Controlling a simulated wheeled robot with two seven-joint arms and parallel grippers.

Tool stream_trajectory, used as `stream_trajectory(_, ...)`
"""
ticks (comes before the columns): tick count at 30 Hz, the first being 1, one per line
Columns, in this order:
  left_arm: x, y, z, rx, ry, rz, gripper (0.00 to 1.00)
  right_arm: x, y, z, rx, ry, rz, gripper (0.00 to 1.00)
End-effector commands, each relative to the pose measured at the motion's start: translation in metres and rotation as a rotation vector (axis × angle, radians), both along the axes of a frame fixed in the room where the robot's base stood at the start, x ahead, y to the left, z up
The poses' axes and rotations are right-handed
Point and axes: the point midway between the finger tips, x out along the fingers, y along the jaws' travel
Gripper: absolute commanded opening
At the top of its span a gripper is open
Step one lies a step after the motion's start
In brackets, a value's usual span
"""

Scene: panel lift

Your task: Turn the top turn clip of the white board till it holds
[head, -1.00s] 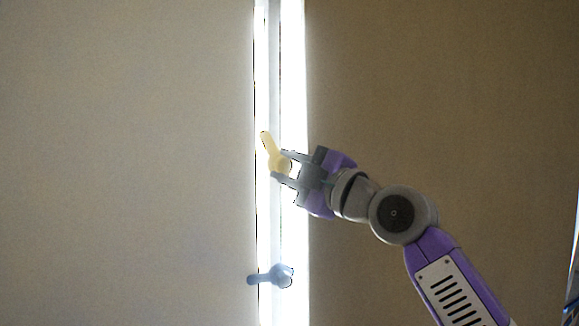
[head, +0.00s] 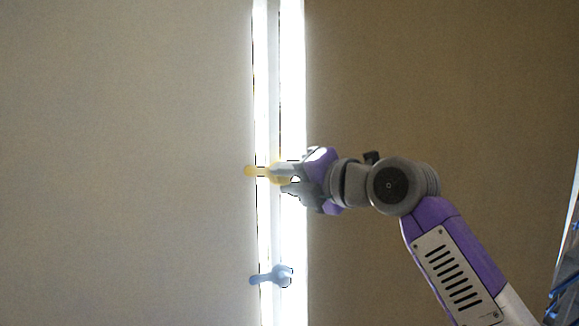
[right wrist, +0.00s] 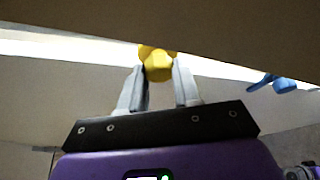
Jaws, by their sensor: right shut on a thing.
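The top turn clip (head: 255,171) is yellow and sits on the narrow upright strip between two large boards in the head view. Its arm now lies level and points left, its tip over the edge of the left board (head: 120,170). My right gripper (head: 283,178) comes in from the right and is shut on the clip's knob. In the right wrist view the yellow clip (right wrist: 157,65) sits between the fingertips of the right gripper (right wrist: 160,75). My left gripper is not in view.
A blue turn clip (head: 270,276) sits lower on the same strip, its arm pointing left. Bright gaps run along both sides of the strip (head: 274,230). A brown board (head: 440,80) fills the right side behind my arm.

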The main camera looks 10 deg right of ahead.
Motion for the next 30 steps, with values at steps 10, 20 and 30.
stream_trajectory(10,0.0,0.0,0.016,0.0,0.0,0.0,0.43,0.0,0.0,0.003,-0.155,-0.033,-0.002,0.02)
stream_trajectory(20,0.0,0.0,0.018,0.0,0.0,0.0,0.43,0.0,0.0,0.002,-0.189,-0.042,-0.002,0.02)
stream_trajectory(30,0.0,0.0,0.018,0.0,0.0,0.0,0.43,0.0,0.0,0.002,-0.188,-0.041,-0.002,0.43)
